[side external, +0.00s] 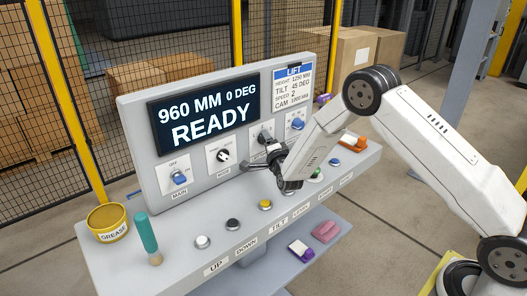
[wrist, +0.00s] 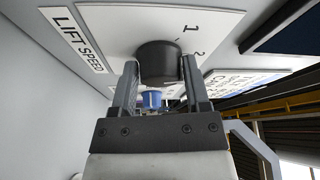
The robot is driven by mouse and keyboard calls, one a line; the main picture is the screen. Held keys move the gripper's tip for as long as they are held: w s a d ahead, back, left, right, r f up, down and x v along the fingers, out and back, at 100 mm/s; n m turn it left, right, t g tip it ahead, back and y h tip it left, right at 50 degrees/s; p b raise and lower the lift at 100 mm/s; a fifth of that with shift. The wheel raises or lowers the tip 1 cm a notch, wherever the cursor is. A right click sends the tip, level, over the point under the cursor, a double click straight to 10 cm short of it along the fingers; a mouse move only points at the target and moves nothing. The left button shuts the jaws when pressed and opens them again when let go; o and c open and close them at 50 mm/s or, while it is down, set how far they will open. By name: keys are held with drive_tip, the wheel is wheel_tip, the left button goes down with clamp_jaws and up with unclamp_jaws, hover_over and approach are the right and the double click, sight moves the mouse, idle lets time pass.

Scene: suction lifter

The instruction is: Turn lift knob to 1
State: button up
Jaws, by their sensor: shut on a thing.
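The lift speed knob is a round black knob (wrist: 158,63) on a white plate (wrist: 110,22) marked 1 and 2, next to a "LIFT SPEED" label, in the wrist view. My gripper (wrist: 158,75) has one finger on each side of the knob and is shut on it. The knob's pointer is too unclear to read. In the side external view my gripper (side external: 275,150) is at the panel (side external: 240,155), and its fingers and arm hide most of the knob and its plate. The screen (side external: 205,110) reads "960 MM 0 DEG READY".
Several push buttons line the ledge. A grease tin (side external: 108,222) and a teal-handled brush (side external: 148,236) stand at its left end. An orange-handled object (side external: 352,141) lies right.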

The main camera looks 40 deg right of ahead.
drive_tip(key=n+t, duration=0.1)
drive_tip(key=n, duration=0.2)
drive_tip(key=n+t+y, duration=0.1)
drive_tip(key=n, duration=0.3)
drive_tip(key=shift+f+t, duration=0.1)
drive_tip(key=shift+t, duration=0.3)
drive_tip(key=shift+n, duration=0.3)
drive_tip(key=o, duration=1.2)
drive_tip(key=shift+s, duration=0.15)
drive_tip(key=shift+v, duration=0.85)
drive_tip(key=shift+s+a+r, duration=0.1)
drive_tip(key=shift+s+r, duration=0.15)
drive_tip(key=shift+r, duration=1.4)
drive_tip(key=shift+s+r, duration=0.2)
drive_tip(key=shift+r, duration=1.5)
